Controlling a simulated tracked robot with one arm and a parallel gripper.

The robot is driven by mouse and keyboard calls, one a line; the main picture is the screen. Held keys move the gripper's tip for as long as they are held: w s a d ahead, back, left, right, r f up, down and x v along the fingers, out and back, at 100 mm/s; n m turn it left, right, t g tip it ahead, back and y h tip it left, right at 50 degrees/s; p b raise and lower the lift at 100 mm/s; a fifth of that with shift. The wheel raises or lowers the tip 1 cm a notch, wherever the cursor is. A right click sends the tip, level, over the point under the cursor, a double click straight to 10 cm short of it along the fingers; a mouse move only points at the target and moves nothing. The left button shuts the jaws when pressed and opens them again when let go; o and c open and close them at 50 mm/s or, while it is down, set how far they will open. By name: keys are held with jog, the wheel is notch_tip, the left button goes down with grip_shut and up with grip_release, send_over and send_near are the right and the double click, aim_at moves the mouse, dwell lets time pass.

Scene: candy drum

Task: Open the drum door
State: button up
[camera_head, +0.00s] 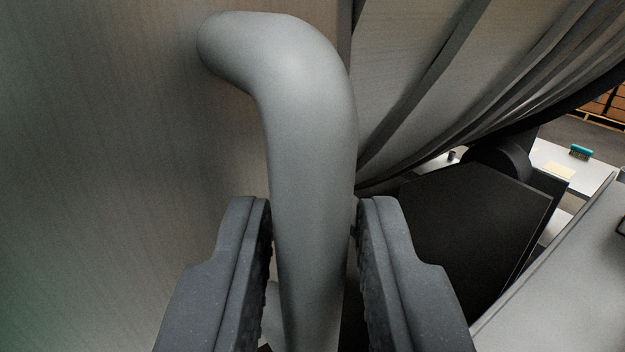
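The drum door's grey tubular handle (313,140) fills the middle of the view. It bends out from the flat metal door panel (120,150) at the upper left and runs down between my fingers. My gripper (314,225) has one dark finger on each side of the handle, and the fingertips look closed against it. A thin gap shows lower down between the finger pads and the tube. The lower end of the handle is cut off by the frame. The panel looks flat and close behind the handle, and its outer edges are mostly out of view.
The curved, ribbed drum body (430,70) is at the upper right. Below it is a dark box-shaped part (470,225). A light worktop (560,270) lies at the right, with a teal brush (581,152) farther back. Wooden pallet goods (608,103) stand far right.

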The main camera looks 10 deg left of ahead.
jog(key=shift+w+a, duration=0.15)
jog(key=shift+w, duration=0.4)
grip_shut()
jog(key=shift+f, duration=0.1)
